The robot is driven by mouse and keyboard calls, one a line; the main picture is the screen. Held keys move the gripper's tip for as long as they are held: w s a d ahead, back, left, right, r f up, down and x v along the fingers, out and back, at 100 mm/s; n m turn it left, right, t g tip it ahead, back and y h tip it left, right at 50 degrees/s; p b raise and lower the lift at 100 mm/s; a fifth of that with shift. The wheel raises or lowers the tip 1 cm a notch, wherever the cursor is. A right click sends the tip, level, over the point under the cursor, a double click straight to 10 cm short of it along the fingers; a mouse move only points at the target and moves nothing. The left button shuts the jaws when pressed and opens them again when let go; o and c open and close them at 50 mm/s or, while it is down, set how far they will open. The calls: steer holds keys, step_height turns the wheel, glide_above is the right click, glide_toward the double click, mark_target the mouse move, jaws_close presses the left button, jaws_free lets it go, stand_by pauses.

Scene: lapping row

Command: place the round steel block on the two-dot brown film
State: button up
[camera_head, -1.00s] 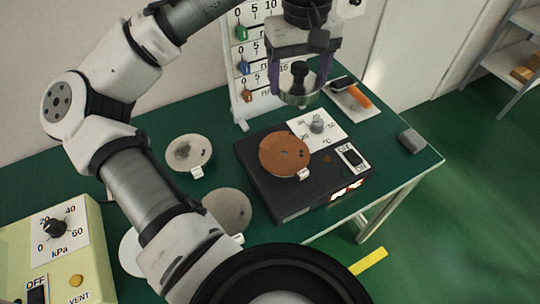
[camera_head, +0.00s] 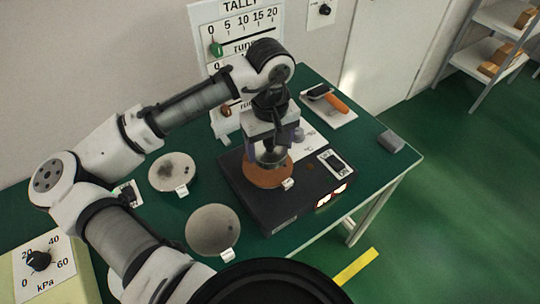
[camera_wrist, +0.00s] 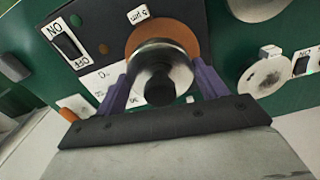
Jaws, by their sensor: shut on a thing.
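The round steel block (camera_head: 272,157) is in my gripper (camera_head: 273,150), which points down with its fingers closed around it. In the wrist view the block (camera_wrist: 160,68) shows as a shiny cylinder with a dark knob, between the purple fingers (camera_wrist: 160,85). The brown film disc (camera_head: 268,178) lies on the black hot-plate box (camera_head: 258,208), directly below the block. The block covers much of the disc, and its dots cannot be made out now. I cannot tell whether the block touches the film.
Two grey discs with white tags lie left of the box, one farther back (camera_head: 174,172) and one nearer (camera_head: 213,230). An orange-handled tool (camera_head: 336,103) on a white sheet and a grey block (camera_head: 391,141) are at the right. The tally board (camera_head: 238,50) stands behind.

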mark_target(270, 158)
steer(key=shift+f, duration=2.2)
steer(key=shift+f, duration=0.1)
steer(key=o, duration=1.7)
steer(key=shift+c, duration=0.2)
step_height(270, 158, up, 12)
steer(key=shift+r+b, duration=0.1)
steer(key=shift+b, duration=0.35)
